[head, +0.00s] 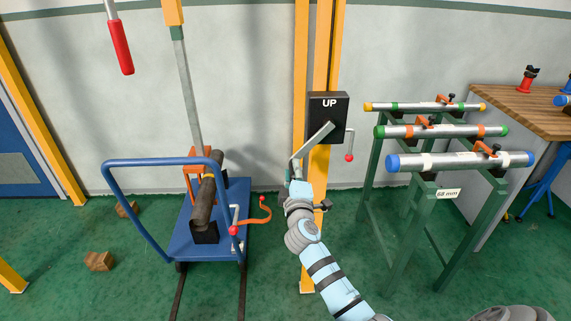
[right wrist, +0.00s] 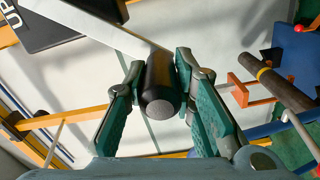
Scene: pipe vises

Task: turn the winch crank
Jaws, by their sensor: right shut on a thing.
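The winch (head: 328,108) is a black box marked "UP" on a yellow post. Its corner also shows in the right wrist view (right wrist: 45,28). The grey crank arm (head: 314,140) slants down and left from the box. In the right wrist view it is a pale flat bar (right wrist: 95,27) ending at a dark, round-ended handle (right wrist: 161,85). My right gripper (head: 294,172) is shut around this handle, with a teal finger (right wrist: 160,90) on each side. A small red-knobbed lever (head: 349,157) hangs at the box's right side. My left gripper is not in view.
A blue cart (head: 230,200) carrying a dark pipe (head: 205,200) stands left of the post. A green rack (head: 405,220) with several pipes stands to the right. A red handle (head: 121,47) hangs at upper left. Brown blocks (head: 99,261) lie on the green floor.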

